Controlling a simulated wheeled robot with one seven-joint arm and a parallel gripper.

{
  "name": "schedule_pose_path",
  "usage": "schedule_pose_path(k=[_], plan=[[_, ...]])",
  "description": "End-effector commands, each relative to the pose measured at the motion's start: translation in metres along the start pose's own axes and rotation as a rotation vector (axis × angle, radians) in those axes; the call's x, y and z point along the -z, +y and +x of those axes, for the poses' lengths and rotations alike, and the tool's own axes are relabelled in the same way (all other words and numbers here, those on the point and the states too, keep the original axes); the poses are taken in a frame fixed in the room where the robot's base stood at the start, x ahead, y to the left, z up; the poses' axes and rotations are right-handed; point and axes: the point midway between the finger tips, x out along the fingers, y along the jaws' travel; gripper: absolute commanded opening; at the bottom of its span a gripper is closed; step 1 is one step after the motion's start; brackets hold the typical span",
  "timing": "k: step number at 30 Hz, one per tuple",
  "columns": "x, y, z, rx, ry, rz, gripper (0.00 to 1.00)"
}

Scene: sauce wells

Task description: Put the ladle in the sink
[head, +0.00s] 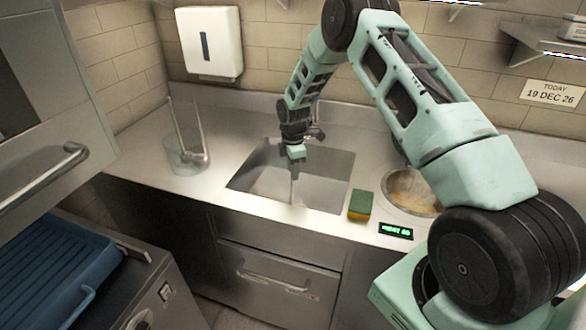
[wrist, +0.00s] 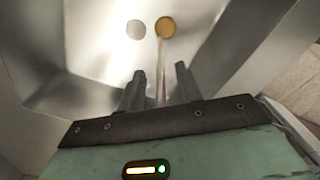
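The ladle (wrist: 164,28) shows in the wrist view as a round, golden-brown bowl low in the sink, with a thin handle rising toward my gripper (wrist: 160,72). The two fingers stand apart, one on each side of the handle, with a visible gap on both sides. In the head view my gripper (head: 296,158) is over the sink (head: 325,170), pointing down, and the thin ladle handle (head: 294,188) shows below it. The sink is a steel basin set in the counter. Whether the bowl touches the sink floor is hard to tell.
A grey round drain (wrist: 136,29) lies beside the ladle bowl. A clear container (head: 186,158) with upright utensils stands left of the sink. A green-and-yellow sponge (head: 360,205), a small green display (head: 395,230) and a round sauce well (head: 411,194) are to the right.

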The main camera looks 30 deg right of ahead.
Motion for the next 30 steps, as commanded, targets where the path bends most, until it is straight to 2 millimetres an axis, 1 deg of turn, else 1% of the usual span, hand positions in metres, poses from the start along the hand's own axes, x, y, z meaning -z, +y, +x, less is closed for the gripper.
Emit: schedule_pose_path(k=[5, 8, 12, 18, 21, 26, 29, 30], plan=[[0.0, 0.001, -0.019, -0.004, 0.001, 0.0, 0.34], [0.0, 0.001, -0.039, -0.005, 0.0, 0.001, 0.34], [0.0, 0.001, -0.07, -0.006, 0.001, 0.0, 0.34], [-0.001, 0.001, -0.104, -0.003, 0.0, 0.001, 0.34], [0.0, 0.0, -0.115, -0.002, 0.0, 0.0, 0.34], [0.0, 0.0, -0.121, 0.0, 0.0, -0.001, 0.34], [0.009, -0.005, -0.126, -0.001, 0.004, 0.004, 0.34], [0.018, -0.01, -0.13, -0.002, 0.008, 0.01, 0.34]])
